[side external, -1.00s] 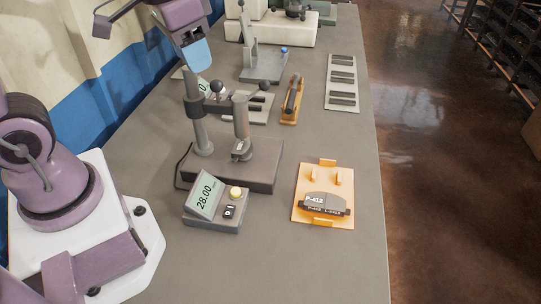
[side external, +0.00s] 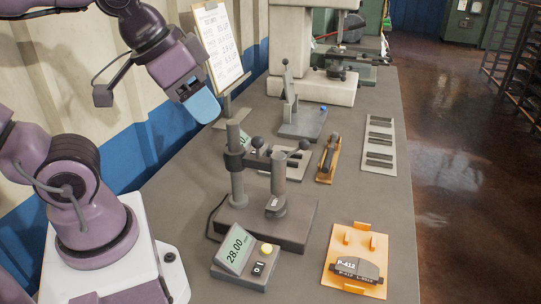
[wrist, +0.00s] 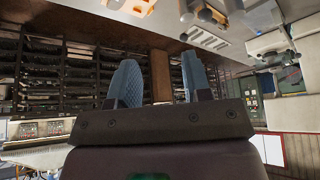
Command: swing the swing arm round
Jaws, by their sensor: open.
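The grey stand has a dark base (side external: 298,228) and an upright post (side external: 237,185). A dark swing arm (side external: 256,160) is clamped round the post and reaches right to a grey vertical cylinder (side external: 278,175). Black ball knobs (side external: 257,142) show by the arm. My gripper (side external: 206,108), with blue fingers, is in the air to the left of the post top, apart from the stand. In the wrist view my gripper (wrist: 160,78) is open, with nothing between its fingers. The stand is not clearly seen in the wrist view.
A display box (side external: 240,255) reading 28.00 stands in front of the base. An orange fixture (side external: 366,240) with a P-412 part lies at right. A lever device (side external: 300,120), an orange holder (side external: 328,160) and a slotted plate (side external: 379,150) are behind. A clipboard (side external: 219,45) stands near my gripper.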

